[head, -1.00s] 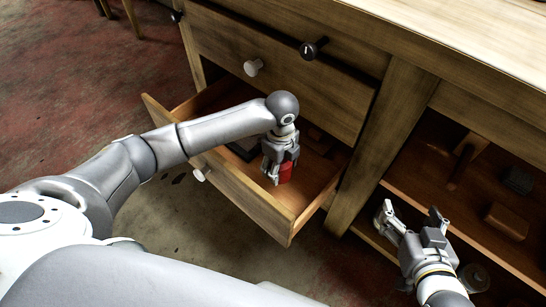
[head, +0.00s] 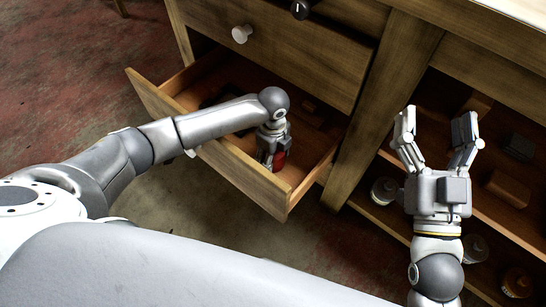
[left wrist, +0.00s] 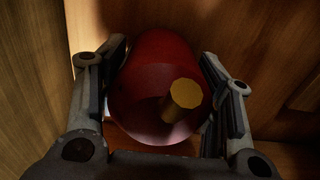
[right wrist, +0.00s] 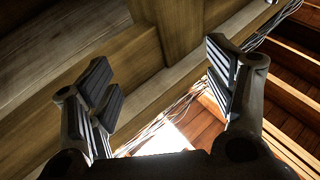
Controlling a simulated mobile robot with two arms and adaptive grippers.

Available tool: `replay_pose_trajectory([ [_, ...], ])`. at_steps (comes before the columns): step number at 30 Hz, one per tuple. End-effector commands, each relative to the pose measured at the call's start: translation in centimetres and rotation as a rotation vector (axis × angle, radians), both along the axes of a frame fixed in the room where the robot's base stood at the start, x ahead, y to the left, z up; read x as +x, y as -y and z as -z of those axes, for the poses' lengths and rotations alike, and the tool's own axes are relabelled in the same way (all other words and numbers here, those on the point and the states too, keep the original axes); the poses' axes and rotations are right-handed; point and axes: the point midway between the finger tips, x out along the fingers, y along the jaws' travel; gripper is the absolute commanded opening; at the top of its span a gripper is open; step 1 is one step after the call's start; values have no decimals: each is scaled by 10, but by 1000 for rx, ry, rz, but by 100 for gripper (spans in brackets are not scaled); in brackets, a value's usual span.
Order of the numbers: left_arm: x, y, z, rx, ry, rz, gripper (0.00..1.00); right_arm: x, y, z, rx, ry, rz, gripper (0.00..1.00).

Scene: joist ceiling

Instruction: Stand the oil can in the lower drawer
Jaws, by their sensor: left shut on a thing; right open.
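The oil can is red with a brass-coloured cap; in the head view only a small red part of it (head: 281,160) shows beside my left gripper (head: 268,162). In the left wrist view the oil can (left wrist: 150,75) sits between both fingers, which are shut on it. The can is inside the pulled-out lower drawer (head: 237,174), near its front right corner. Whether its base touches the drawer floor is hidden. My right gripper (head: 437,125) is open and empty in front of the shelves, and its spread fingers also show in the right wrist view (right wrist: 165,80).
A dark item (head: 222,97) lies further back in the drawer. The closed upper drawer with a white knob (head: 242,34) is above. Open shelves at right hold a brown block (head: 507,190), a dark block (head: 520,147) and jars (head: 384,190). Floor left of the drawer is clear.

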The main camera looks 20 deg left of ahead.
Motion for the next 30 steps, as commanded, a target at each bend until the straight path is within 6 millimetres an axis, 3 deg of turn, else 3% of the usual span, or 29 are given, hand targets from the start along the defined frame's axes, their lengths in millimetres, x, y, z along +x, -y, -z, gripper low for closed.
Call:
replay_pose_trajectory([
  [5,0,0,6,-1,2,1,32,-5,-1,-11,18,62,-4,76],
  [15,0,0,8,-1,1,0,32,-4,-1,-11,17,58,-4,76],
  [16,0,0,9,0,0,0,60,-4,0,-10,16,56,-4,76],
  [21,0,0,9,0,1,1,80,-4,-1,-10,15,56,-3,76],
  [30,0,0,8,0,1,0,80,-4,-1,-10,15,56,-3,76],
])
